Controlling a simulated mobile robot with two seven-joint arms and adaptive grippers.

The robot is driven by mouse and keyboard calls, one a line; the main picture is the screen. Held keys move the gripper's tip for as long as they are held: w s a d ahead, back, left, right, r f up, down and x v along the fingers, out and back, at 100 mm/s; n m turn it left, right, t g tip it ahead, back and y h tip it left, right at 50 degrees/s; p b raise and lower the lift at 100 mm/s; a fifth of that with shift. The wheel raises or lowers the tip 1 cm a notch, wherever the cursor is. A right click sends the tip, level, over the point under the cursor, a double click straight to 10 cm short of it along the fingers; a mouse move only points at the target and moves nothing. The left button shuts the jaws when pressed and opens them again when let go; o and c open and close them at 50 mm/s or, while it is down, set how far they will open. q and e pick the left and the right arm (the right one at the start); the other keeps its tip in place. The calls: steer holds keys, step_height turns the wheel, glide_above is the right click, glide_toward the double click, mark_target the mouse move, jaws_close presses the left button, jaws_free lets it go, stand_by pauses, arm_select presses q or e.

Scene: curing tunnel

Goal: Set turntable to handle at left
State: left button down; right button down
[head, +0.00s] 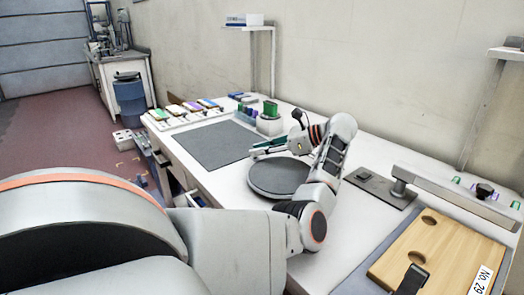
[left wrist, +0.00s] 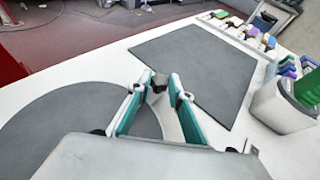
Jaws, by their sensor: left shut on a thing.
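The turntable (head: 277,178) is a round dark grey disc on the white bench, below my left forearm and wrist in the head view. Part of its disc also shows in the left wrist view (left wrist: 60,125). My left gripper (head: 255,150) is over the far edge of the disc. In the head view the fingers hide the handle. My right gripper is in neither view.
A flat grey mat (head: 213,145) lies beyond the turntable. A light holder with green items (head: 269,122) stands at the wall side. A dark plate with a post and long grey arm (head: 455,197) and a wooden board (head: 440,250) are to the right.

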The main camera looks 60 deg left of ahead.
arm_select(q)
steer(key=shift+s, duration=0.1)
steer(key=c, duration=1.8)
jaws_free()
steer(key=shift+s+a, duration=0.1)
steer(key=shift+s, duration=0.05)
step_height(320, 180, up, 5)
glide_above(293, 161)
steer(key=shift+f, duration=0.2)
